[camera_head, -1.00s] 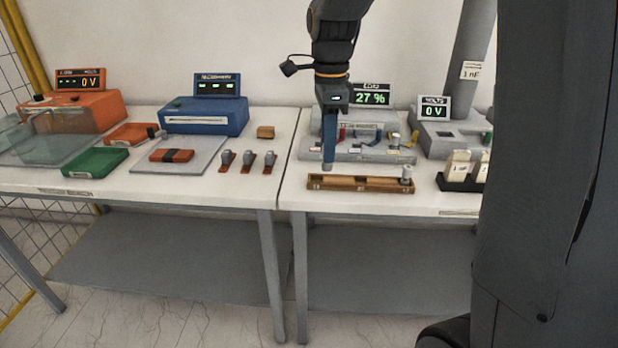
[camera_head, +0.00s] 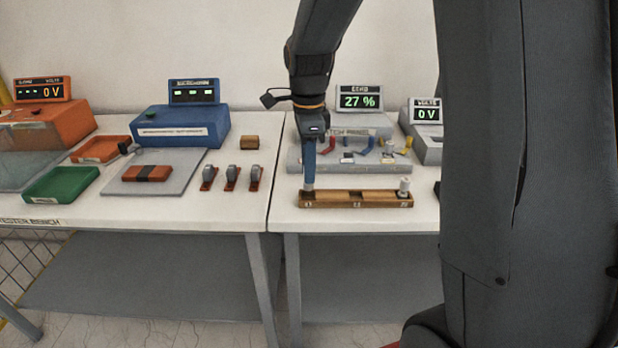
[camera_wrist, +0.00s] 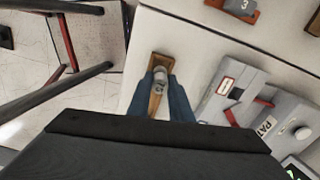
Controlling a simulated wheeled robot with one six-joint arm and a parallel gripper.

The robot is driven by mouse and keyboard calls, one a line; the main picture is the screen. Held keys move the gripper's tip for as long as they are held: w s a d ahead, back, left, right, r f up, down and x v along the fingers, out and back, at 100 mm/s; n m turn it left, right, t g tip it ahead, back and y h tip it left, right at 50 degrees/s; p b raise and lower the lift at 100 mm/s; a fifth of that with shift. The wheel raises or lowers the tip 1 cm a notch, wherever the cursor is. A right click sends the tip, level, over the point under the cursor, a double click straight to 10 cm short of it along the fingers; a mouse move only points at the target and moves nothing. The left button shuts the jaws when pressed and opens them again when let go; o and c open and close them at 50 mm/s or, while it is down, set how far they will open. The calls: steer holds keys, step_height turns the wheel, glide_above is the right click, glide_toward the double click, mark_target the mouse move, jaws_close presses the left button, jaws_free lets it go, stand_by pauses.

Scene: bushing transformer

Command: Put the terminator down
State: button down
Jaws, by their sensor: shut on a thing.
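My gripper (camera_head: 309,186) points down with its blue fingers shut on the terminator, a small grey cylinder (camera_wrist: 159,77) seen between the fingertips in the wrist view. In the head view the fingers hide most of it. The fingertips are at the left end of the long wooden rack (camera_head: 355,200). The terminator is over or in that end of the rack; I cannot tell whether it is seated. The rack's end also shows around it in the wrist view (camera_wrist: 160,60). A second pale cylindrical piece (camera_head: 404,187) stands upright at the rack's right end.
Behind the rack is a grey patch panel (camera_head: 350,158) with coloured leads and a display reading 27 % (camera_head: 359,101). Several small clamp-like pieces (camera_head: 231,177) stand on the left bench. My arm covers the right side of the head view.

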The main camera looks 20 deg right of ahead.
steer(key=shift+f+p, duration=0.3)
steer(key=shift+f, duration=1.4)
steer(key=shift+f, duration=0.1)
steer(key=c, duration=1.6)
jaws_free()
step_height(320, 180, up, 12)
steer(key=shift+b, duration=0.9)
steer(key=s+f+n, duration=0.5)
steer(key=n, duration=0.1)
steer(key=s+f+n, duration=0.4)
steer(key=s+n, duration=0.2)
steer(key=n, duration=0.1)
steer(key=s+f+n, duration=0.5)
steer(key=s+n, duration=0.1)
steer(key=n, duration=0.1)
steer(key=shift+s+f+t, duration=0.15)
steer(key=shift+f+t, duration=0.15)
steer(key=shift+t, duration=0.1)
